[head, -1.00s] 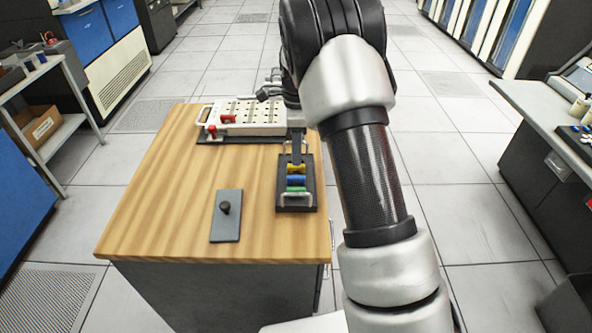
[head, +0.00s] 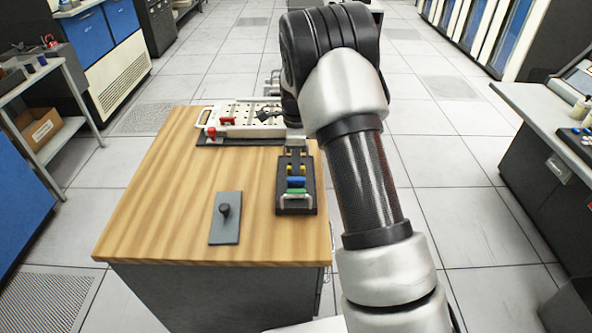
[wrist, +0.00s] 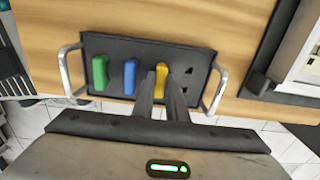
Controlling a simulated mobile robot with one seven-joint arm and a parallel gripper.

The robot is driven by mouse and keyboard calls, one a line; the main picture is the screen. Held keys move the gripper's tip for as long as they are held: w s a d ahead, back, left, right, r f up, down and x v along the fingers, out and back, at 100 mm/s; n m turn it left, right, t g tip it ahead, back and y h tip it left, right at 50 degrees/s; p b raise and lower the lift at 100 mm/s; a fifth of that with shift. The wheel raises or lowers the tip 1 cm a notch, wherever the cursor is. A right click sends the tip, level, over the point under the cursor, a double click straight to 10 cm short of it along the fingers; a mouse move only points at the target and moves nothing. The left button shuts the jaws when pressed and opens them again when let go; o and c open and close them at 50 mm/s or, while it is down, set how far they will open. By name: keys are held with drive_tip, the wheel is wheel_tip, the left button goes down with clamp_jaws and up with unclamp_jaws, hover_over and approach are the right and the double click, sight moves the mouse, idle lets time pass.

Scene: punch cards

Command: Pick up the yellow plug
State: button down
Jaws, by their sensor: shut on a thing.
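The yellow plug (wrist: 162,73) stands in the black tray (wrist: 105,42), in line with the blue plug (wrist: 130,76) and the green plug (wrist: 99,73). My gripper (wrist: 162,88) is shut on the yellow plug; its dark fingers cover part of it. In the head view the yellow plug (head: 302,169) is partly hidden behind my gripper (head: 296,164), at the far end of the tray (head: 282,195). I see no clear gap under the plug.
An empty slot (wrist: 188,79) is right of the yellow plug. Metal handles stand at both tray ends. On the wooden table (head: 150,205) are a grey plate (head: 226,230) with a black knob and a white perforated board (head: 245,128) with red parts.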

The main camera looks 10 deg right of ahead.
wheel_tip(320, 180, up, 15)
drive_tip(key=p, duration=0.6)
idle(0.6)
drive_tip(key=shift+r, duration=0.1)
